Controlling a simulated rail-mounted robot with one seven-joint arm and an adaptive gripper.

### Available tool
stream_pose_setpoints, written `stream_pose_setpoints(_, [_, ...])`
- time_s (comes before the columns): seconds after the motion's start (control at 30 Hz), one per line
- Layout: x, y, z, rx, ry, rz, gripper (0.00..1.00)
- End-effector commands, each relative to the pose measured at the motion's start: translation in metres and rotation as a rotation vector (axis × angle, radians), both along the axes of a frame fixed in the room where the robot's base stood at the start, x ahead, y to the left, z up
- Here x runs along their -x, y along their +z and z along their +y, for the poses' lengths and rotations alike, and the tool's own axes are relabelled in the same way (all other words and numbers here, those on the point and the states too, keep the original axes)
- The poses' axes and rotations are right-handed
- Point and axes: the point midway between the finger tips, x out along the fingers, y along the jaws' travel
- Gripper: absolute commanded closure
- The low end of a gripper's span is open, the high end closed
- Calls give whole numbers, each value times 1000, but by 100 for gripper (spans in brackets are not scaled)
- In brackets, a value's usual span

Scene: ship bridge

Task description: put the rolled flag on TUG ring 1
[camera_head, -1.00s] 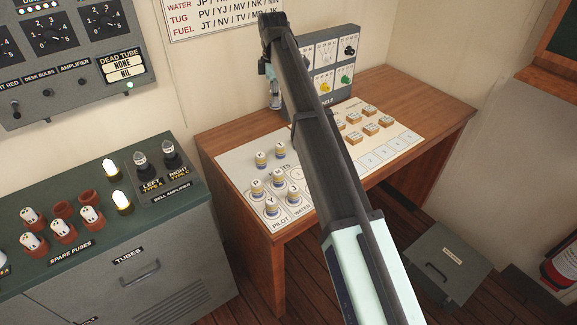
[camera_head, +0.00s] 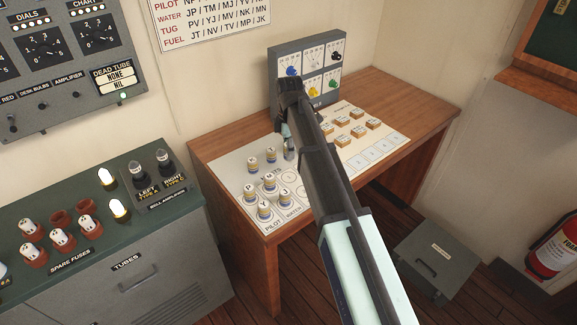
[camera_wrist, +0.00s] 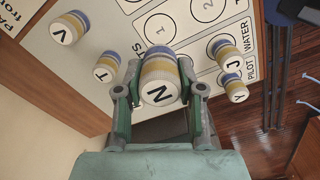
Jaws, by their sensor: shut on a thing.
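My gripper (camera_wrist: 158,95) is shut on a rolled flag (camera_wrist: 158,82) marked N, a white roll with blue and yellow bands. In the head view my gripper (camera_head: 288,150) is over the left part of the white chart, partly hidden by my arm. In the wrist view a ring marked 1 (camera_wrist: 158,28) lies on the chart just beyond the held flag, with a ring marked 2 (camera_wrist: 204,8) to its right. I cannot read a TUG label by them. I cannot tell whether the held flag touches the chart.
Loose flags V (camera_wrist: 68,27) and T (camera_wrist: 107,68) stand left of the held flag. Flags J (camera_wrist: 228,62) and Y (camera_wrist: 235,87) are to the right, by the WATER and PILOT labels. A grey panel (camera_head: 308,65) and several wooden blocks (camera_head: 358,130) are farther back.

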Motion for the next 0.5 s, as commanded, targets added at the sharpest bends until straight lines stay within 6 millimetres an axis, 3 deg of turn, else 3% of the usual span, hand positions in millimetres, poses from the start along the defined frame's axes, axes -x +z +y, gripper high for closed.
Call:
stream_pose_setpoints(0.2, [1, -40, 0, 0, 0, 2, 89])
stream_pose_setpoints(0.5, [0, -61, 0, 0, 0, 1, 89])
